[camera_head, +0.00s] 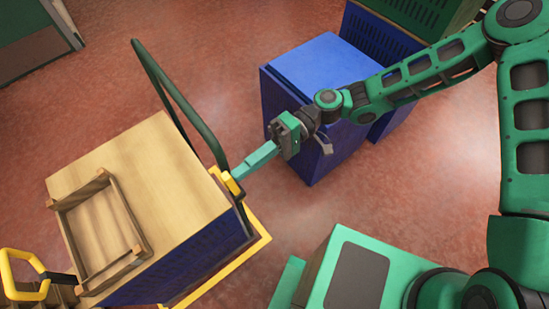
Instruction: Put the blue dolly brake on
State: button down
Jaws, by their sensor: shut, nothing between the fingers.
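A dolly with a yellow frame (258,243) and a tall dark green push handle (172,92) stands at the left. It bears a blue box with a light wooden top (165,160). A small yellow part (231,183), which looks like the brake lever, sits at the foot of the handle on the right side. My gripper (240,173) is shut and empty, with its long teal fingers pointing down-left at this yellow part. The fingertips are at or very close to it; I cannot tell if they touch. The lever's exact position is unclear.
An open wooden frame (131,221) lies on the wooden top. Blue cabinets (325,68) stand behind my forearm, with a green crate (425,15) at the upper right. Another yellow handle (12,272) shows at the lower left. Red floor (215,40) is free around the dolly.

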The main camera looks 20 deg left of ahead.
aim_at(228, 180)
jog(key=shift+s+a+r+t+h, duration=0.15)
jog(key=shift+s+a+t+h, duration=0.2)
jog(key=shift+s+t, duration=0.35)
jog(key=shift+s+a+r+t+h, duration=0.1)
jog(key=shift+s+a+t+h, duration=0.2)
jog(key=shift+s+t+h, duration=0.4)
jog(key=shift+s+a+r+t+h, duration=0.15)
jog(key=shift+s+a+t, duration=0.15)
jog(key=shift+s+t, duration=0.45)
jog(key=shift+t, duration=0.25)
jog(key=shift+w, duration=0.1)
jog(key=v, duration=1.4)
jog(key=shift+w+f, duration=0.3)
jog(key=shift+w, duration=0.15)
jog(key=shift+d, duration=0.2)
